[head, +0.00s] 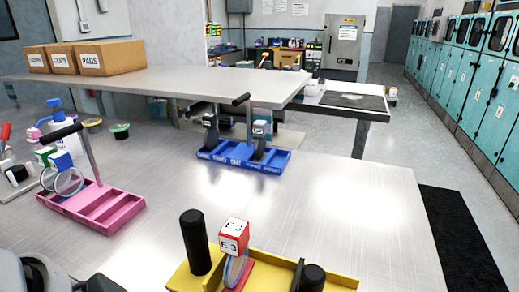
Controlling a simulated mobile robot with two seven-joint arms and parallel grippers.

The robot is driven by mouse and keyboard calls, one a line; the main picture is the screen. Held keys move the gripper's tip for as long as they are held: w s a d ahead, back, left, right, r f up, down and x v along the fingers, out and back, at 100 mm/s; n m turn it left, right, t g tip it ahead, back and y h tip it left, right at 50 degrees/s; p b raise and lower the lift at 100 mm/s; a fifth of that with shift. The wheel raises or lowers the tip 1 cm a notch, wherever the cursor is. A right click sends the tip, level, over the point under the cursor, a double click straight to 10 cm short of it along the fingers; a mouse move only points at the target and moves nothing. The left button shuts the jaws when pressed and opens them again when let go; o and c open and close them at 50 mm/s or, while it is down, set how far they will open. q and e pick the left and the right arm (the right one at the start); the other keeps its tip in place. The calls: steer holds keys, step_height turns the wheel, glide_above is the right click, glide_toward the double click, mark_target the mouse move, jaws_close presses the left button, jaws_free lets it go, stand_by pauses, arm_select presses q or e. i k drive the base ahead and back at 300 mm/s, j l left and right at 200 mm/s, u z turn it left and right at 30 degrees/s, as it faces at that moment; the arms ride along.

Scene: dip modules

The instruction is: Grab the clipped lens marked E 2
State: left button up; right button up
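I cannot make out a mark E 2 on any lens here. A round lens with a red cube clip (234,236), its faces reading E 3, stands in a yellow tray (185,279) at the front. Another clear lens (69,182) with a blue cube clip (61,161) stands at a pink tray (95,208) on the left. Grey cube clips (261,127) stand in a blue tray (243,157) farther back; their marks are too small to read. A dark part of what looks like my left gripper (100,285) shows at the bottom left edge, its fingers hidden. My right gripper is out of view.
A black cylinder (195,242) rises from the yellow tray. Black handles stand over the pink tray (67,131) and blue tray (241,99). Bottles and small pots (120,130) crowd the left. The metal table (350,215) is clear at right.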

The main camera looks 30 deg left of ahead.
mark_target(69, 181)
steer(key=u, duration=2.2)
